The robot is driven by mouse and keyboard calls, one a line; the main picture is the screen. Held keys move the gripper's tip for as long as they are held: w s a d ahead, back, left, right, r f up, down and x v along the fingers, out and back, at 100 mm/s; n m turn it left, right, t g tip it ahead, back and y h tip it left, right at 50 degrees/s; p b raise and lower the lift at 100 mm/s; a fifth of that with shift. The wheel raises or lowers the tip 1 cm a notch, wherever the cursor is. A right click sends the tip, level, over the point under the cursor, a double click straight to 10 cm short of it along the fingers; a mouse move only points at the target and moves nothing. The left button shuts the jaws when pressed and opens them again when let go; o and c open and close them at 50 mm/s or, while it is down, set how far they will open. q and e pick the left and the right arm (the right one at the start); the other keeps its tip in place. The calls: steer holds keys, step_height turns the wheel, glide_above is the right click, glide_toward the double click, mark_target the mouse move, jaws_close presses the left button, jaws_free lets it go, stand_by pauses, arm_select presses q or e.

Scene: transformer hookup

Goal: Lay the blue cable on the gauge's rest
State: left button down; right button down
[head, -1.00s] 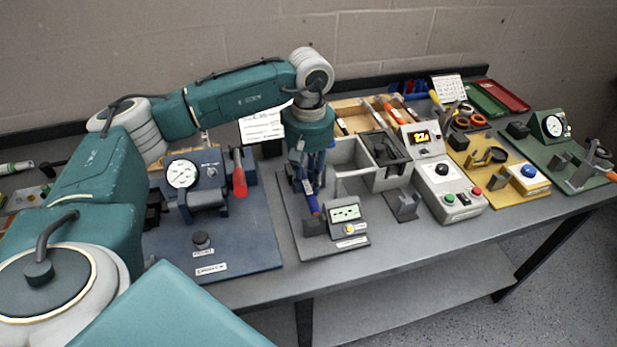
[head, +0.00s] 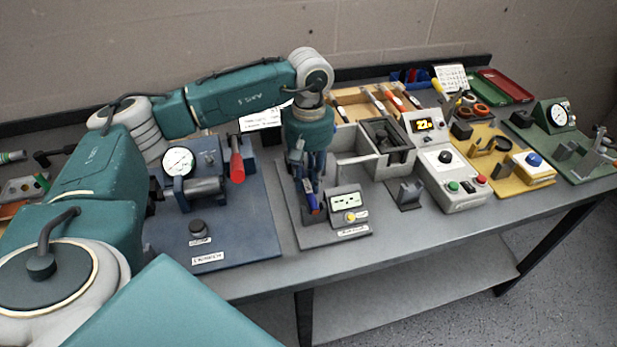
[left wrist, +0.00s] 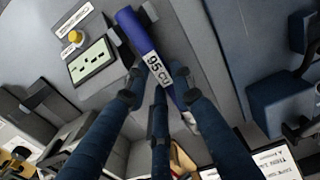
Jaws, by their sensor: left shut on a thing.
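My left gripper (head: 311,190) is shut on the blue cable (head: 314,205), a short thick piece with a white label reading "95 CU" in the left wrist view (left wrist: 129,24). The fingers (left wrist: 157,88) grip around its labelled part. The gauge (head: 346,202), with a pale display and yellow button, stands just right of the cable on a grey plate; it also shows in the left wrist view (left wrist: 93,62). The cable's near end is over a small dark block left of the gauge, which may be the rest. Whether they touch is hidden. My right gripper is not in view.
A blue base (head: 238,262) with a dial and red-handled lever lies left of the gauge's plate. A grey open-topped bin (head: 352,168) stands behind the gauge. A grey control box (head: 452,185) and a yellow board (head: 520,181) are farther right.

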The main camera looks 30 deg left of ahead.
arm_select(q)
steer(key=shift+f+b, duration=0.3)
steer(key=shift+b, duration=0.1)
stand_by(0.6)
steer(key=c, duration=1.4)
jaws_free()
steer(key=shift+r, duration=0.1)
steer(key=shift+r+p, duration=2.1)
steer(key=shift+r, duration=1.4)
steer(key=shift+f, duration=0.1)
